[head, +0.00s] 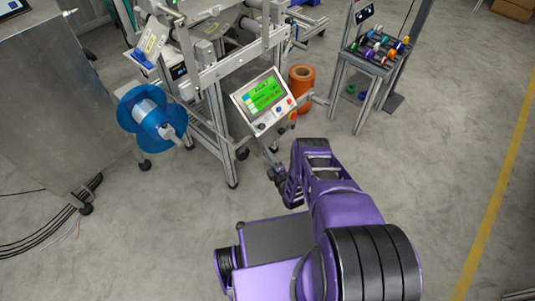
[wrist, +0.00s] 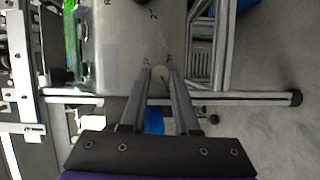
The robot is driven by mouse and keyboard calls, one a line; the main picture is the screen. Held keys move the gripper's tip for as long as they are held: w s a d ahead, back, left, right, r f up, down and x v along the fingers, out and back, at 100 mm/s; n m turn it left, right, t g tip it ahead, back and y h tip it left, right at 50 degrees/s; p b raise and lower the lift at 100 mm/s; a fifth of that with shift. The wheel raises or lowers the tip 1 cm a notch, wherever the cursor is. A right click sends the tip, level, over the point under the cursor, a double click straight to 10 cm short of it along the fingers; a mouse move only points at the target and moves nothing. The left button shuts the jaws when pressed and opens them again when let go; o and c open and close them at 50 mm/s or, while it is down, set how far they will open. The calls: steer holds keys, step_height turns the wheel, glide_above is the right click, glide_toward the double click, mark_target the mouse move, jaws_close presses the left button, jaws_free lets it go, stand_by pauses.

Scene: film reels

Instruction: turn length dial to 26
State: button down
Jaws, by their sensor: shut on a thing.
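The control panel (head: 264,101) is a light metal box with a lit green screen (head: 265,94), and it is mounted on the machine frame. In the wrist view the panel's face (wrist: 125,45) fills the upper middle, with the green screen (wrist: 71,32) at its left edge. The length dial (wrist: 158,73) is a small pale round knob near the panel's lower edge, with a dark mark on it. Small numbers ring it, too small to read surely. My gripper (wrist: 160,80) is shut on the dial, one finger on each side. In the head view my arm hides most of the gripper.
A blue reel (head: 147,115) hangs left of the panel. An orange roll (head: 301,77) stands behind it. A small table (head: 372,65) with coloured spools is at the upper right. A metal bar (wrist: 250,98) runs beside the dial. The floor at right is clear.

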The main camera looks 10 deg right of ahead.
stand_by(0.4)
steer(key=c, duration=0.7)
jaws_free()
steer(key=shift+o, duration=0.2)
steer(key=shift+s, duration=0.1)
